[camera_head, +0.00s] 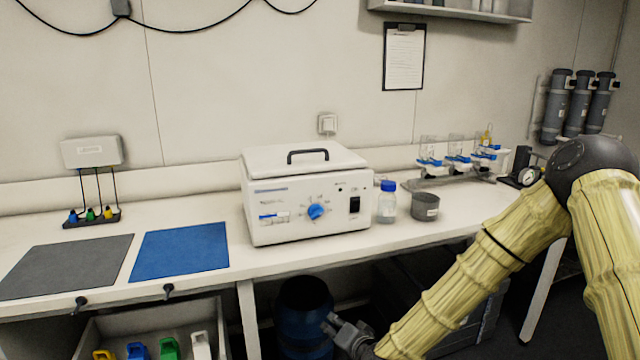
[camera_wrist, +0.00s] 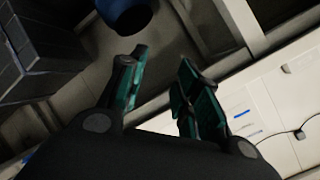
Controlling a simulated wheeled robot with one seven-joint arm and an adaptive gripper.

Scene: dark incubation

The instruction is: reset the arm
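My arm, in a yellow sleeve, comes in from the right in the head view and slants down to the left. My gripper (camera_head: 345,332) is low in front of the bench, below the level of the bench top. In the wrist view my gripper (camera_wrist: 162,88) shows two fingers standing apart with nothing between them. It is open and empty. The white incubator box (camera_head: 306,195), with a lid handle and a blue dial, stands on the bench, up and left of the gripper. Its lid is down.
The bench (camera_head: 330,255) overhangs my gripper. A blue barrel (camera_head: 304,312) stands under it, close to the gripper. A dark crate (camera_head: 470,318) is behind the forearm. A blue-capped bottle (camera_head: 387,204), a grey pot (camera_head: 425,206), a blue mat (camera_head: 180,250) and a grey mat (camera_head: 68,265) are on the bench.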

